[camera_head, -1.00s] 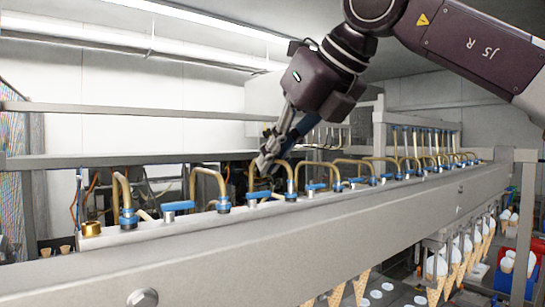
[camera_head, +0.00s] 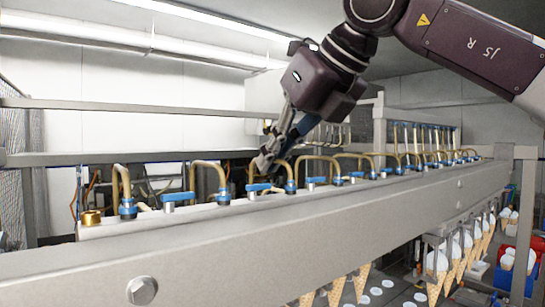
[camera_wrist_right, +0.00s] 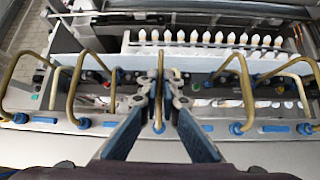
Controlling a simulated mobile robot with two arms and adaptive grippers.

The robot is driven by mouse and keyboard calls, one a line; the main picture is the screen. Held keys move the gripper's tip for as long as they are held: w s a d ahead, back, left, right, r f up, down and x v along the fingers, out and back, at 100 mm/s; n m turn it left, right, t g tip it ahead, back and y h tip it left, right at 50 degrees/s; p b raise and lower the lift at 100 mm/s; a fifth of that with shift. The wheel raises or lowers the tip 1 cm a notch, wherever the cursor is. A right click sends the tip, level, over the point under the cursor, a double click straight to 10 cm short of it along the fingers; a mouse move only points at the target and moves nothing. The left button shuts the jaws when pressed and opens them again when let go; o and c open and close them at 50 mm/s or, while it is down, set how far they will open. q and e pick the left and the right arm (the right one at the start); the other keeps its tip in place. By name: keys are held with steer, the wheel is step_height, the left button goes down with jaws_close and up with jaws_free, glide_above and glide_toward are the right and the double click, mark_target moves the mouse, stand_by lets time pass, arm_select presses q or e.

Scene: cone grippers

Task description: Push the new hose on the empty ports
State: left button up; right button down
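My right gripper (camera_head: 266,162) reaches down from the upper right to the row of bent brass hoses. In the right wrist view its two fingers (camera_wrist_right: 160,92) lie close on either side of an upright brass hose (camera_wrist_right: 160,64), and it looks shut on it. Other bent hoses (camera_head: 208,164) stand in blue ports (camera_head: 127,208) along the rail. A brass fitting (camera_head: 91,218) at the left end carries no hose. My left gripper is not in view.
Blue-handled valves (camera_head: 178,197) stand between the ports. The long grey beam (camera_head: 250,235) runs in front of the rail. Ice cream cones (camera_head: 437,268) hang below it at the right. Neighbouring hoses (camera_wrist_right: 82,75) flank the gripper on both sides.

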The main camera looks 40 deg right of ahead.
steer(key=c, duration=1.8)
jaws_free()
steer(key=shift+o, duration=0.2)
steer(key=shift+r, duration=0.1)
steer(key=shift+r+p, duration=2.35)
steer(key=shift+r, duration=0.05)
